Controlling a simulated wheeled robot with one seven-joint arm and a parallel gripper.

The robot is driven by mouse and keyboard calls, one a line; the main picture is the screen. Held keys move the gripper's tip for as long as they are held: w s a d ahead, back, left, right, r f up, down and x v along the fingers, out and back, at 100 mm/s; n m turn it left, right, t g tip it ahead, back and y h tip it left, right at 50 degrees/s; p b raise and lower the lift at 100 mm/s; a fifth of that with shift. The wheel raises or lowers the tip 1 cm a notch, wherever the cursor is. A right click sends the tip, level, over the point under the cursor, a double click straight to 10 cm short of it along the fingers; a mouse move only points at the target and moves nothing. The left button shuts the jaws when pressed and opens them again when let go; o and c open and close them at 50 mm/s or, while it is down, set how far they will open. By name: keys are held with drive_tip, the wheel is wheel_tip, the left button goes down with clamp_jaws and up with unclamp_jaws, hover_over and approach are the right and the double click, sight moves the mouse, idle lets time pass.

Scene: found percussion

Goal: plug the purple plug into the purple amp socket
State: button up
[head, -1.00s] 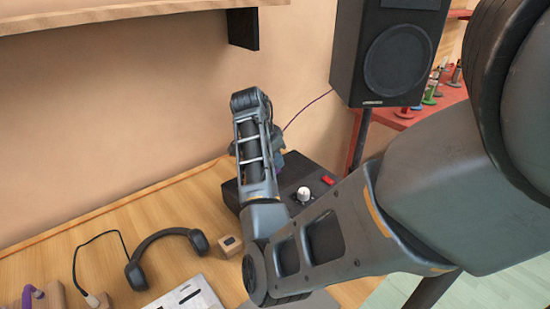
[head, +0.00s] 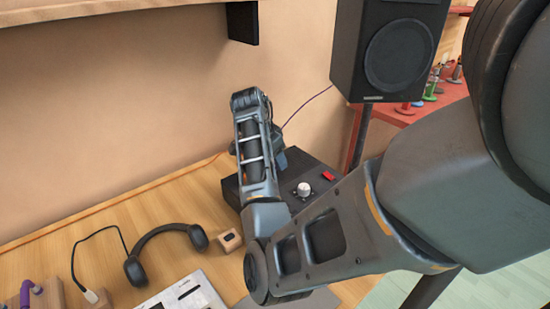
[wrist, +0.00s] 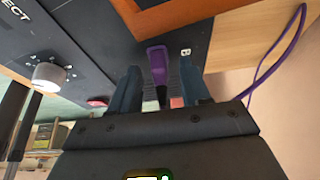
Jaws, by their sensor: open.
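The purple plug (wrist: 157,66) shows in the wrist view between the two spread fingers of my gripper (wrist: 160,72). Its far end is at the dark face of the black amp (wrist: 88,45). I cannot tell how deep it sits, and the purple socket itself is not visible. A purple cable (wrist: 280,56) loops at the right of the wrist view. In the head view, the amp (head: 310,181) stands at the back right of the table, and my gripper there is mostly hidden behind my arm.
The amp's silver knob (head: 304,190) and red switch (head: 328,176) are beside my arm. Headphones (head: 142,246), a small wooden block (head: 229,240) and a white-and-grey panel (head: 185,298) lie left of my arm on the table (head: 110,222). A speaker (head: 390,50) stands behind, and a shelf (head: 110,12) hangs above.

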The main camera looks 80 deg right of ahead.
drive_tip(key=v, duration=0.7)
drive_tip(key=shift+r+b, duration=0.35)
drive_tip(key=shift+w+a, duration=0.1)
drive_tip(key=shift+a, duration=0.05)
idle(0.3)
